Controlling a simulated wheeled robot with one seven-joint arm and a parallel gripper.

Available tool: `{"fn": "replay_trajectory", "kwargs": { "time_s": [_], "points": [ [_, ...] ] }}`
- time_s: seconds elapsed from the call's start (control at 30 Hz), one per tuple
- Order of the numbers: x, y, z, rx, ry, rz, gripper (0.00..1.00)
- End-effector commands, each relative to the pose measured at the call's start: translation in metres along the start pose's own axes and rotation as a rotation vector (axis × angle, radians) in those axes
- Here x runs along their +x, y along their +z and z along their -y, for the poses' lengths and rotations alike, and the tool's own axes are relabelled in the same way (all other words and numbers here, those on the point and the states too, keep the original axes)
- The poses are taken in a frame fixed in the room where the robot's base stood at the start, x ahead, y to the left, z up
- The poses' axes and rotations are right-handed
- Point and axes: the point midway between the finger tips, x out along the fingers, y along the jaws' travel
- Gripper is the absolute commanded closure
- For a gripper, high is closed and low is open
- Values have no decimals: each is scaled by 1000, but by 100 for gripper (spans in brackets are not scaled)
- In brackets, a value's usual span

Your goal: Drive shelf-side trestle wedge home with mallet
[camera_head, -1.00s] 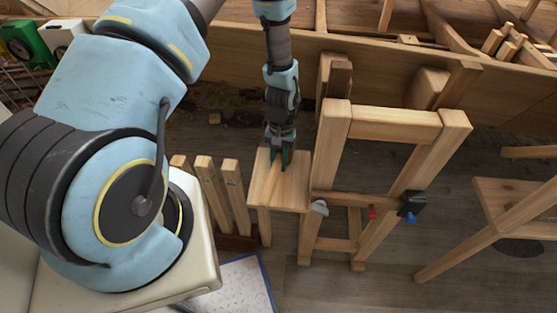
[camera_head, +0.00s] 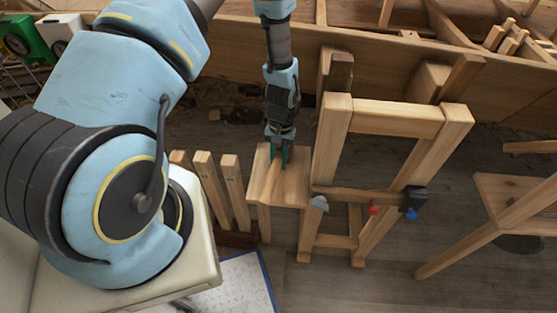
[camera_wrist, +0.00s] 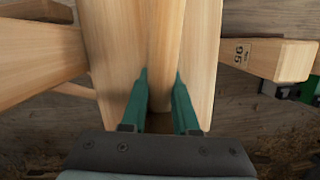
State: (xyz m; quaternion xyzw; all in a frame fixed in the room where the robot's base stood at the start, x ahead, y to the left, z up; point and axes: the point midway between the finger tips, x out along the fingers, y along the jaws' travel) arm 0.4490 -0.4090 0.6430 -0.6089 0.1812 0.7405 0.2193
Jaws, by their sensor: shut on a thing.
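My gripper (camera_head: 278,162) is over a small wooden stool (camera_head: 295,190) left of the trestle, fingers pointing down. Its green fingers also show in the wrist view (camera_wrist: 160,105). They are shut on a pale wooden bar (camera_wrist: 165,50), which looks like a mallet handle; it shows in the head view (camera_head: 270,183), along the stool top. I cannot make out a mallet head. The wooden trestle (camera_head: 395,118) stands right of the stool. A grey piece (camera_head: 319,203), a red piece (camera_head: 374,208) and a blue piece (camera_head: 411,214) sit along its lower rail; which is the shelf-side wedge I cannot tell.
A dark block (camera_head: 413,199) is at the rail's right end. Several upright boards (camera_head: 207,180) stand left of the stool. The wooden hull (camera_head: 230,45) runs behind. Another wooden stand (camera_head: 500,205) is at right. Bare floor (camera_head: 330,290) lies in front.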

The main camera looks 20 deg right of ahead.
Motion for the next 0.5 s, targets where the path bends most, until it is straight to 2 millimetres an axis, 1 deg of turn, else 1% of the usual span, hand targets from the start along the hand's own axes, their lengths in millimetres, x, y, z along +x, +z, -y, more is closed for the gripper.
{"fn": "replay_trajectory", "kwargs": {
  "time_s": [0.03,0.07,0.1,0.33,0.5],
  "points": [
    [2,-1,0,0,0,-1,100],
    [0,0,0,0,0,-1,68],
    [0,0,0,0,0,-1,64],
    [0,0,0,0,0,0,38],
    [1,0,0,0,0,0,36]
  ]
}}
